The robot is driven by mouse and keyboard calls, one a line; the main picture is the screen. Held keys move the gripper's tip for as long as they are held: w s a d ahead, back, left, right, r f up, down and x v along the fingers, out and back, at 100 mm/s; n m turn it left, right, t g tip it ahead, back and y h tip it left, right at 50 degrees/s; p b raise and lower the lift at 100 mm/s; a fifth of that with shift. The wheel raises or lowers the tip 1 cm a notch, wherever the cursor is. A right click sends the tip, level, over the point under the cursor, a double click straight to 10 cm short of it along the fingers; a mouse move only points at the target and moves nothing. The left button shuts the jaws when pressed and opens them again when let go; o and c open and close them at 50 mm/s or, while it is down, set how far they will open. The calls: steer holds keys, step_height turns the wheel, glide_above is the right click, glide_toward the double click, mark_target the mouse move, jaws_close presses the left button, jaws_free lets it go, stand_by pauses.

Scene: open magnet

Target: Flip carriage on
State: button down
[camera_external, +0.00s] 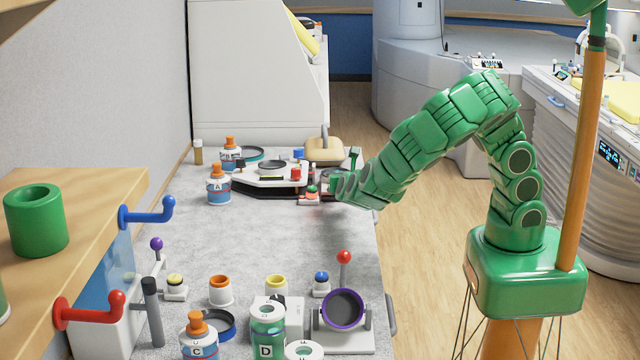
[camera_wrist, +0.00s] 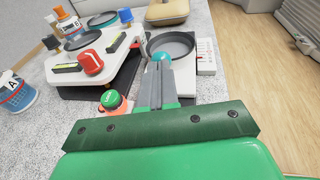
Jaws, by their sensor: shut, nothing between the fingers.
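No part is readably labelled as the carriage; a small white box with markings (camera_wrist: 205,62) stands just right of my fingertips in the wrist view. A teal ball (camera_wrist: 162,57) shows right at my fingertips; I cannot tell whether they touch it. My gripper (camera_wrist: 163,72) is shut and empty, beside the white device (camera_wrist: 102,78) and over its right side. In the external view, my gripper (camera_external: 332,186) is at the right end of the device (camera_external: 262,180). A green button (camera_wrist: 111,99) sits left of my fingers, and a red knob (camera_wrist: 91,62) is on the device.
A dark round dish (camera_wrist: 172,46) lies just beyond my fingertips. An orange-capped bottle A (camera_external: 219,186) stands left of the device. A beige pad (camera_external: 324,149) is behind it. Bottles, cups and a red-knobbed lever (camera_external: 344,258) crowd the near bench; the bench's middle (camera_external: 260,235) is clear.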

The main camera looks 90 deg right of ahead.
steer(key=shift+s+d+r, duration=0.1)
steer(key=shift+d, duration=1.45)
steer(key=shift+s+d, duration=0.1)
steer(key=shift+d, duration=1.45)
steer(key=shift+a, duration=0.1)
steer(key=v, duration=1.4)
steer(key=shift+w+a, duration=0.25)
